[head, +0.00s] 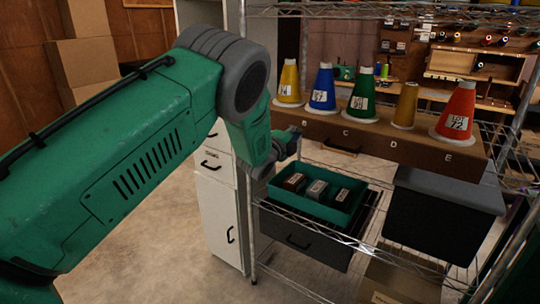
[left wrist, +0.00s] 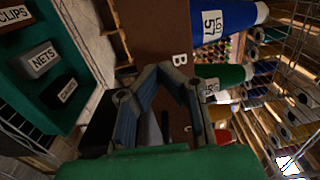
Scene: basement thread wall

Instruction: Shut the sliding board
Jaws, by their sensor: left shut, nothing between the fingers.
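A long brown board (head: 400,146) lettered B to E lies on the wire shelf, with a dark handle (head: 340,148) on its front face. Its brown face with the letter B also fills the middle of the left wrist view (left wrist: 165,30). I cannot tell how far it is pulled out. My left gripper (head: 292,138) is at the board's left end, in front of it and partly hidden by my arm. In the left wrist view its fingers (left wrist: 165,72) are shut and empty, close to the brown face; contact is unclear. My right gripper is not in view.
Several cones, including a blue one (head: 323,88) and a red one (head: 457,112), stand along the board. Below, a green tray (head: 318,212) with labelled blocks sits above a dark drawer (head: 300,240). A dark bin (head: 440,215) is at the right. Wire shelf edges surround the gripper.

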